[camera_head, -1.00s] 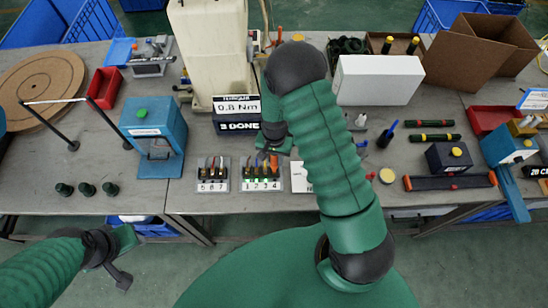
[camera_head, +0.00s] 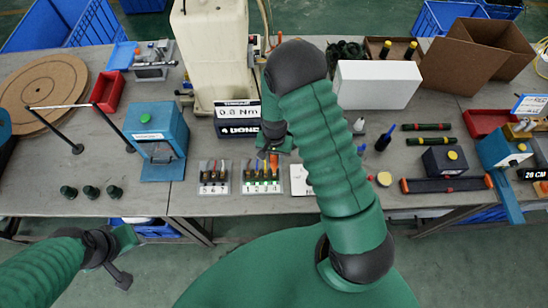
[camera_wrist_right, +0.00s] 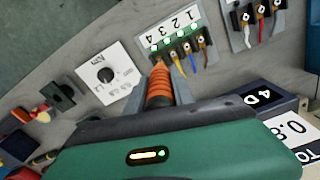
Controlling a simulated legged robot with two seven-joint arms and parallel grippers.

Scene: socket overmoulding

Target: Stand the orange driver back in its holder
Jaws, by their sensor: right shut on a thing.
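My right gripper (camera_wrist_right: 160,100) is shut on the orange driver (camera_wrist_right: 159,86). In the wrist view the driver's narrow end points at the terminal block marked 1 to 4 (camera_wrist_right: 170,33), near its terminal 4 end. Whether it touches the block is unclear. In the head view the right gripper (camera_head: 276,142) is over the back of that block (camera_head: 262,188), with the orange driver (camera_head: 274,160) showing below it. My left gripper (camera_head: 122,262) hangs in front of the table at lower left, apart from everything; its jaw opening is unclear. I cannot identify the driver's holder for sure.
A second block marked 5 to 7 (camera_head: 214,189) stands left of the first. A display reading DONE (camera_head: 238,129) is behind them. A white dial card (camera_wrist_right: 110,75) lies beside the block. A blue box (camera_head: 157,135) stands left and a white box (camera_head: 377,84) back right.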

